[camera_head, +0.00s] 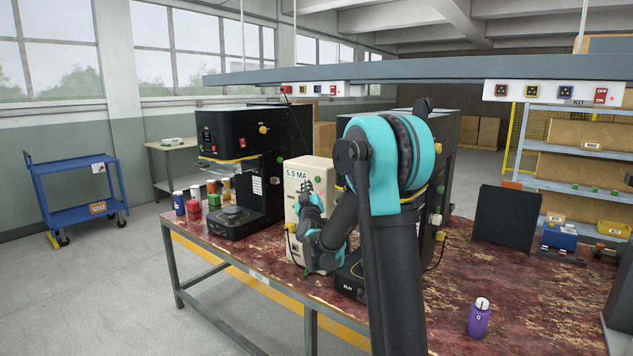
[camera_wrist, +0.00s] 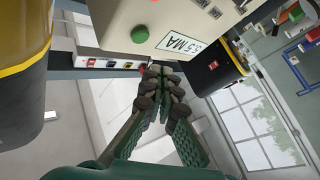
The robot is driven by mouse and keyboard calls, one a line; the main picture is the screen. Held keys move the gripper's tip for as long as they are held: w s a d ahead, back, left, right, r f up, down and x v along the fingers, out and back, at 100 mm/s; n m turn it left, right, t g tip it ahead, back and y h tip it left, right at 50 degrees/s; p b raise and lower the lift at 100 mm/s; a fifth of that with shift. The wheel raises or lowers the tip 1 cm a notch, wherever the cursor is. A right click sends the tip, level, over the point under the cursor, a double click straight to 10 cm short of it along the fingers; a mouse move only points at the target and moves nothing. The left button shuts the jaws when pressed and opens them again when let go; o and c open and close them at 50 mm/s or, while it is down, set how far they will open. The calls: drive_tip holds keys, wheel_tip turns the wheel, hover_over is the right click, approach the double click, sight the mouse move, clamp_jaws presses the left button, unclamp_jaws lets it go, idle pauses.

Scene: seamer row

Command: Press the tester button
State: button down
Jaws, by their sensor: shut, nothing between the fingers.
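The tester is a cream box (camera_head: 296,194) with a "5.5 MA" label, standing on the worn red bench between two black machines. The wrist view shows the tester (camera_wrist: 120,20) at the top, with a round green button (camera_wrist: 139,34) beside the label. My gripper (camera_head: 308,187) is in front of the tester's upper face in the head view. In the wrist view its fingers (camera_wrist: 164,76) are closed together and empty, below the button in the picture. No contact with the button shows.
A black machine (camera_head: 238,165) stands left of the tester, with small cans and coloured blocks beside it. Another black machine is partly hidden behind my arm. An overhead rail (camera_head: 300,75) crosses above the bench. A purple bottle (camera_head: 479,319) stands at the front right.

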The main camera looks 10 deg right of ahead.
drive_tip(key=shift+w+d, duration=0.95)
drive_tip(key=shift+d, duration=0.05)
idle(0.8)
drive_tip(key=shift+w+d, duration=0.3)
drive_tip(key=shift+w+d, duration=0.3)
idle(0.9)
drive_tip(key=shift+s+a, duration=0.1)
idle(0.4)
drive_tip(key=shift+s+a, duration=0.5)
drive_tip(key=shift+a, duration=0.1)
drive_tip(key=s+a, duration=0.3)
drive_tip(key=shift+s+a, duration=0.15)
drive_tip(key=shift+s, duration=0.15)
